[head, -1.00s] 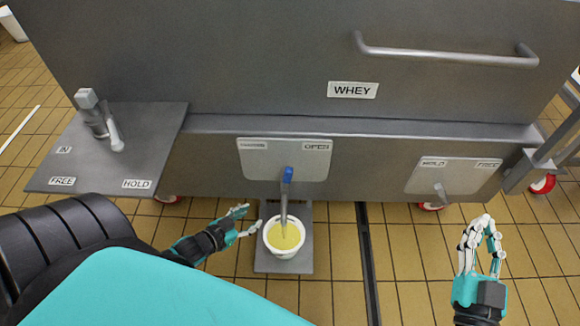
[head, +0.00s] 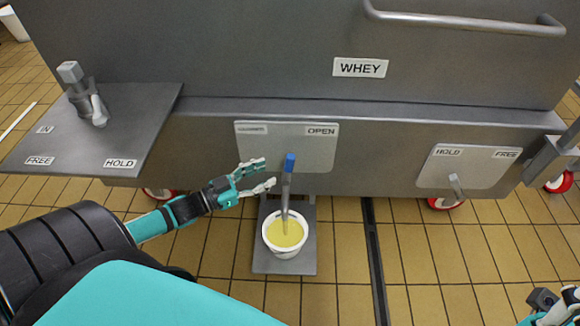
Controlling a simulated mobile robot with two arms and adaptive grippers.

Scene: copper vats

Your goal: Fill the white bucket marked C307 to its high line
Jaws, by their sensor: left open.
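The white bucket (head: 270,246) stands on a grey floor plate (head: 284,266) below the whey vat. It holds pale yellow liquid; its C307 mark and high line cannot be made out. A thin spout or stream joins the blue-tipped tap lever (head: 290,164) to the liquid; I cannot tell whether whey is flowing. The lever points up on a plate (head: 312,152) labelled OPEN at the right; the left label is too small to read. My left gripper (head: 268,174) is open and empty, just left of the lever. My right gripper (head: 568,297) is partly cut off at the bottom right corner.
The steel vat labelled WHEY (head: 360,67) fills the back, with a long handle (head: 465,20). A HOLD/FREE plate (head: 466,168) is at the right. A side shelf (head: 130,122) with a lever is at the left. A floor drain (head: 376,262) runs right of the bucket.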

